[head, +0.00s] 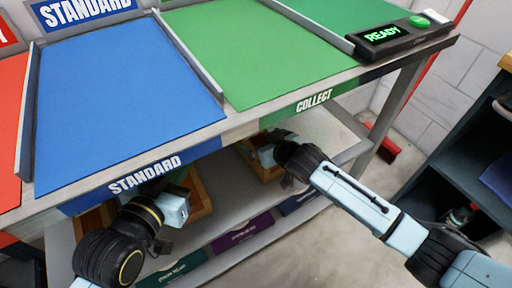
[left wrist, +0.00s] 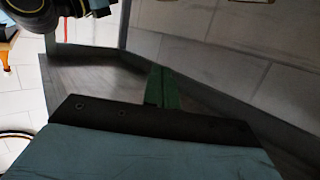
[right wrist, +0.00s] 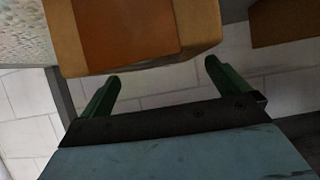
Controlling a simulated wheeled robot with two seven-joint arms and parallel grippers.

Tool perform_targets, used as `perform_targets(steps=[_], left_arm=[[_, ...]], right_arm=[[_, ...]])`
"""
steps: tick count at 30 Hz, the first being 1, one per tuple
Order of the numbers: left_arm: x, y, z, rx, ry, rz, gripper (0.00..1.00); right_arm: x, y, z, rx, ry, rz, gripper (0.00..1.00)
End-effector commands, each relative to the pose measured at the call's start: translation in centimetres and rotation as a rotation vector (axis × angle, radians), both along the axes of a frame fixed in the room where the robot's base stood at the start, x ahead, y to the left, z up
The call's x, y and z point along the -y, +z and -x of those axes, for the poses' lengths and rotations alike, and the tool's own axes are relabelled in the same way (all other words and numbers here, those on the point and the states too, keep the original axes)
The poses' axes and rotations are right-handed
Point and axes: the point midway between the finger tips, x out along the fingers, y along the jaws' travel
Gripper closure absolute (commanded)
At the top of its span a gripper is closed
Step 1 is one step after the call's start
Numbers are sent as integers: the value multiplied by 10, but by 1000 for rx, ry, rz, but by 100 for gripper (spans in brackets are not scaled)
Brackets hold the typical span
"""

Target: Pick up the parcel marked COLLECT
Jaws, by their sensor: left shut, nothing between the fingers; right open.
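No parcel with a readable COLLECT mark shows; the word COLLECT is on the front edge of the bench's green area (head: 262,50). My right gripper (right wrist: 158,88) is open and empty. In the right wrist view a brown box (right wrist: 190,25) lies just beyond its fingers, with no readable mark. In the head view my right arm reaches under the bench top to a brown wooden-looking box (head: 258,168) on the lower shelf. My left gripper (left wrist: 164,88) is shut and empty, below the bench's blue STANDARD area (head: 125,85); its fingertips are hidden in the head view.
Another brown box (head: 200,196) stands on the lower shelf (head: 240,205), partly behind my left arm. A READY display (head: 382,36) with a green button sits at the right. A dark shelf unit (head: 460,150) stands on the right.

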Motion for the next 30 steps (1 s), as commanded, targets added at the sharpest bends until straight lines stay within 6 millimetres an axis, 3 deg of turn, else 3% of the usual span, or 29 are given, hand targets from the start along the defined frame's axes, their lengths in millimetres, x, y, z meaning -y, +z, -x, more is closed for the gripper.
perform_targets(steps=[15, 27, 30], left_arm=[[16, 77, -3, 465, -32, 139, 100], [17, 88, 0, 523, -36, 158, 100], [16, 88, 0, 522, -35, 157, 100]], right_arm=[[-13, -16, -20, 1, 0, 2, 0], [-15, -16, -22, 0, 0, 2, 0], [-15, -16, -22, 0, 0, 2, 13]])
